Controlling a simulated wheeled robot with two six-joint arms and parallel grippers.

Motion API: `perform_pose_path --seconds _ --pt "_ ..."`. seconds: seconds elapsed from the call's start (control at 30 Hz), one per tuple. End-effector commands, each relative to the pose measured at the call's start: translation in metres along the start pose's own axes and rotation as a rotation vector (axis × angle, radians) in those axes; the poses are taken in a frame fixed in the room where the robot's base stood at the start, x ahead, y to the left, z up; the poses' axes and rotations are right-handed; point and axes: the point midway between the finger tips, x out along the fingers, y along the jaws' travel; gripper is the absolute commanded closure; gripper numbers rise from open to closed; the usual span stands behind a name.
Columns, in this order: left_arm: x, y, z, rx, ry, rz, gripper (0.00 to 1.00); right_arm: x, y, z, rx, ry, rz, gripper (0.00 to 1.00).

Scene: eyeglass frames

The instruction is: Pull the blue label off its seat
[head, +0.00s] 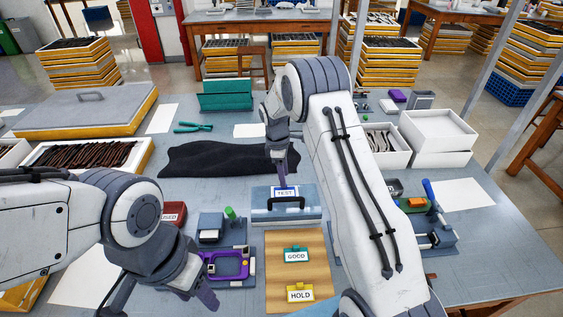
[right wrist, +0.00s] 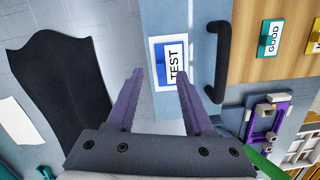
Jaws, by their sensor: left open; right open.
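The blue label (head: 284,192), marked TEST, sits on the lid of a blue-grey box (head: 262,217) beside a black handle (head: 287,203). In the right wrist view the blue label (right wrist: 161,64) shows with a white card around it, with the handle (right wrist: 217,62) to its right. My right gripper (right wrist: 160,75) is open, its two purple fingers on either side of the label's lower part in that view; contact cannot be told. In the head view my right gripper (head: 282,180) is just behind the label. My left gripper (head: 162,300) is at the lower left, its fingers partly out of view.
A tan board (head: 281,266) in front holds a green GOOD label (head: 296,255) and a yellow HOLD label (head: 300,292). A purple-framed fixture (head: 228,268) stands to its left. A black cloth (head: 215,160) lies behind the box. My right arm hides part of the table.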

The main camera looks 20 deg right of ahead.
Motion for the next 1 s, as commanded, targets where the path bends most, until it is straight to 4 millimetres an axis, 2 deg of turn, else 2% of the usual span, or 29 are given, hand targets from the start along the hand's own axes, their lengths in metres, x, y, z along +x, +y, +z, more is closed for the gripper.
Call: perform_pose_path --seconds 0.1,0.23,0.6,0.73,0.77,1.0 --pt "-0.004 0.0 0.0 0.0 0.0 0.0 0.5 0.017 -0.001 0.001 0.0 -0.002 -0.003 0.48" --pt "-0.005 0.0 0.0 0.0 0.0 0.0 0.5 0.029 0.0 0.001 0.0 -0.001 -0.001 0.48" --pt "-0.005 0.0 0.0 0.0 0.0 0.0 0.5 0.034 0.0 0.001 0.0 0.0 0.0 0.48" --pt "-0.005 0.0 0.0 0.0 0.0 0.0 0.5 0.034 0.0 0.001 0.0 0.0 0.0 0.97" --pt "-0.005 0.0 0.0 0.0 0.0 0.0 0.5 0.034 0.0 0.001 0.0 0.0 0.0 1.0" --pt "-0.005 0.0 0.0 0.0 0.0 0.0 0.5 0.034 0.0 0.001 0.001 0.0 0.001 1.0"
